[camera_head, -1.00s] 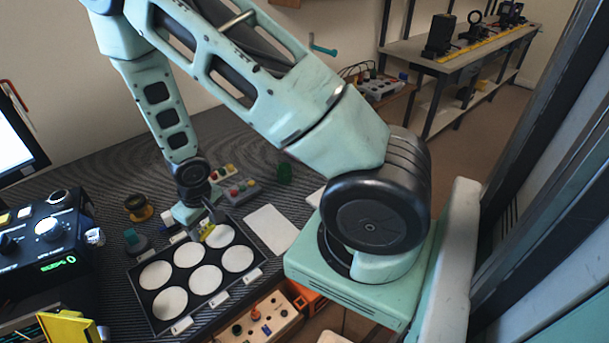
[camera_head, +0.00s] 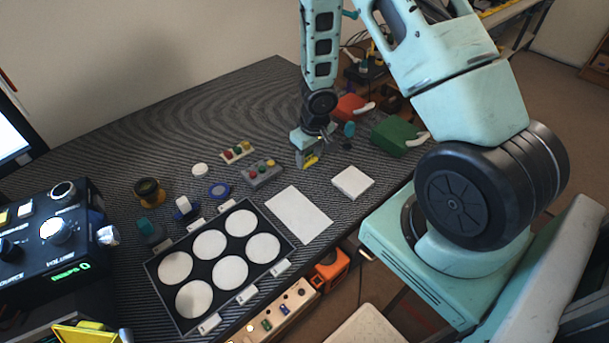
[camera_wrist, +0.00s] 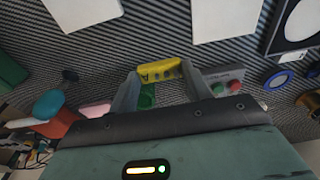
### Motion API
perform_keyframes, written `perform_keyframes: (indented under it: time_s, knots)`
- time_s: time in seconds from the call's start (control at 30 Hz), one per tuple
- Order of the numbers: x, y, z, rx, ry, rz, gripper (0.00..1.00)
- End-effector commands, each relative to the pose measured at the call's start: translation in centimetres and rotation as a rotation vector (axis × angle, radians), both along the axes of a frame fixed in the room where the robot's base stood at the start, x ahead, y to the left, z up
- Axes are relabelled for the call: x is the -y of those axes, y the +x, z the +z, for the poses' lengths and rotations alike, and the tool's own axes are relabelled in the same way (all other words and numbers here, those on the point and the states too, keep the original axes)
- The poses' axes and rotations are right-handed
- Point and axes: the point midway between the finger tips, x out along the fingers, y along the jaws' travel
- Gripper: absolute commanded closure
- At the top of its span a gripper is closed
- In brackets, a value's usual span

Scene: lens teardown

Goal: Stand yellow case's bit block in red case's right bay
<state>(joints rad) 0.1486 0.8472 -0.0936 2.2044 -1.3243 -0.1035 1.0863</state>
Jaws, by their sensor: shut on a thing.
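My gripper (camera_head: 307,160) is shut on a small yellow block, which shows between the fingertips in the wrist view (camera_wrist: 158,70) with a dark letter on its face. A green piece (camera_wrist: 147,97) shows just below it between the fingers. In the head view the gripper points down over the dark striped table, right of the grey button box (camera_head: 262,173). A red case (camera_head: 350,106) with a pale handle lies behind and right of the gripper. Its inside and bays cannot be made out. A yellow object (camera_head: 85,334) is cut off at the lower left.
A green case (camera_head: 395,137) lies right of the red one, with a teal cylinder (camera_head: 349,129) near them. A white box (camera_head: 352,181) and white sheet (camera_head: 298,214) lie in front. The black tray (camera_head: 165,292) with white discs is left. The table's back is clear.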

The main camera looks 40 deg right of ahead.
Motion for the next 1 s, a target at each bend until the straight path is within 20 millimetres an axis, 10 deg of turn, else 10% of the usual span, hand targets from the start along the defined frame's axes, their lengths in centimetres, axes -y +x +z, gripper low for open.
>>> perform_keyframes:
  time_s: [0.5,0.9,0.93,1.0]
  knots:
    - [0.0,0.0,-5.9,-0.001,-0.001,0.001,0.74]
    - [0.0,0.0,-6.2,0.001,0.000,-0.002,0.74]
    - [0.0,0.0,-6.1,0.001,-0.001,-0.002,0.43]
    - [0.0,0.0,-6.1,0.001,-0.001,-0.002,0.30]
